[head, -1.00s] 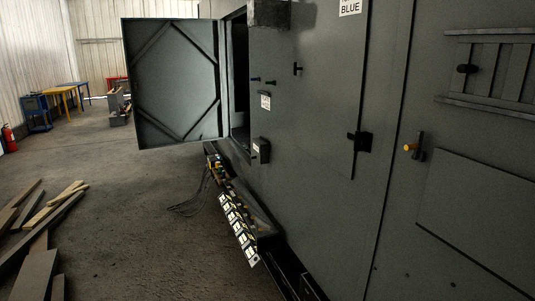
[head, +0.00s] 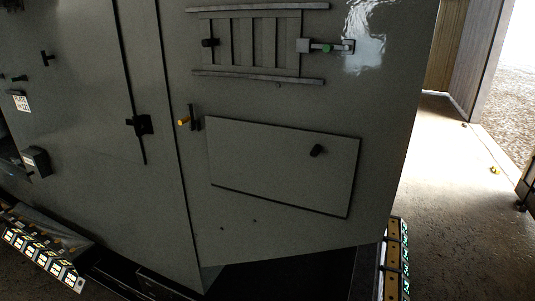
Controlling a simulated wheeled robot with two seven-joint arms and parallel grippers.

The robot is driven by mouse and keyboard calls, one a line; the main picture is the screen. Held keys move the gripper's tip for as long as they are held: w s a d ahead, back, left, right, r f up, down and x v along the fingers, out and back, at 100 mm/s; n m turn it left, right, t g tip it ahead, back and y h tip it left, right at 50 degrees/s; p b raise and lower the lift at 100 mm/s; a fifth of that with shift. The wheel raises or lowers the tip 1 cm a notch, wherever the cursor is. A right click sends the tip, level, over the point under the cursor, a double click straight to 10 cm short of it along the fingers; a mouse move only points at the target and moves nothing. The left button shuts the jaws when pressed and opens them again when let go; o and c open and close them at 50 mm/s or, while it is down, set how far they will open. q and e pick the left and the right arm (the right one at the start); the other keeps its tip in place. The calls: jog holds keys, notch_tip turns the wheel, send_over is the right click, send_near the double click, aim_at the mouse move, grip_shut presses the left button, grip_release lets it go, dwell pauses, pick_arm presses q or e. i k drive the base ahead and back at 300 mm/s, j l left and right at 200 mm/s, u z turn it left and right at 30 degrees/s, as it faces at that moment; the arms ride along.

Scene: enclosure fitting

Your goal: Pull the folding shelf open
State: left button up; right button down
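A flat rectangular panel (head: 270,175), which looks like the folding shelf, lies against the grey enclosure wall in the head view, right of centre. It is folded flat to the wall. A small dark knob (head: 316,151) sits on its upper right part. Neither of my grippers shows in the head view, so their place relative to the panel cannot be seen.
A yellow-tipped handle (head: 184,121) is left of the panel. Above are a slatted vent (head: 256,42) and a green-tipped latch (head: 327,48). A dark door latch (head: 139,125) is further left. Open floor (head: 455,200) lies right of the enclosure, beyond a yellow-black strip (head: 392,268).

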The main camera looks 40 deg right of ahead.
aim_at(314, 172)
jog(key=z, duration=0.8)
